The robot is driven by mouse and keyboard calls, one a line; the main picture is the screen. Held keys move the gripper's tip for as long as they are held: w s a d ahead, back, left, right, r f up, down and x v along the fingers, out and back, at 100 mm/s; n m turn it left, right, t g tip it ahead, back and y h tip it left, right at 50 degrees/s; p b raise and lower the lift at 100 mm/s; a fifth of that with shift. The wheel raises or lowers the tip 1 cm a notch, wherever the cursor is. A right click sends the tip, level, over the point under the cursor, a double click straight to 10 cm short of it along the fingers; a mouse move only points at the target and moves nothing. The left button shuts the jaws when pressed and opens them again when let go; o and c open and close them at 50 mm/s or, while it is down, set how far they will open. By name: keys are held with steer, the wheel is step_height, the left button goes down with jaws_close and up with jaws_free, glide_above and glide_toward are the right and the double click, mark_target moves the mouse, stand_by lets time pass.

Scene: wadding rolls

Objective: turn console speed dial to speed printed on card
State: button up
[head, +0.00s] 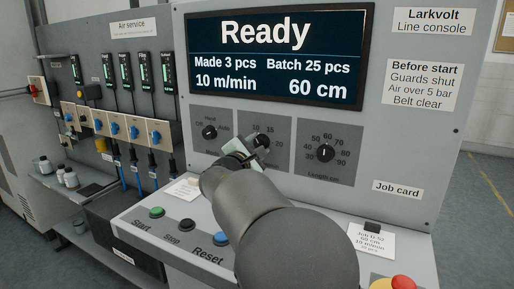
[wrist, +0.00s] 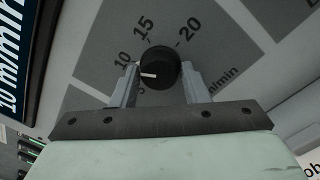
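The speed dial (head: 262,141) is a round black knob with a white pointer mark, on a grey panel marked 5, 10, 15, 20 and m/min. In the wrist view the dial (wrist: 160,69) sits between the two fingers of my gripper (wrist: 160,78), which appear to touch its sides. The pointer is turned left, close to the 10. In the head view my gripper (head: 247,150) is at the dial and hides part of its scale. The job card (head: 371,241) stands at the lower right; its small print appears to read 60 cm and 10 m/min.
The screen (head: 275,57) reads Ready, 10 m/min and 60 cm. A mode dial (head: 209,132) is left of my gripper and a length dial (head: 325,153) right. Start (head: 157,212), stop (head: 187,225) and reset (head: 221,239) buttons and a red emergency button (head: 402,283) lie below.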

steer(key=shift+o, duration=1.1)
steer(key=r+v, duration=0.1)
steer(key=v, duration=1.6)
steer(key=shift+s+f+b, duration=0.15)
steer(key=shift+f+b, duration=0.25)
steer(key=shift+f, duration=0.05)
steer(key=shift+a, duration=0.15)
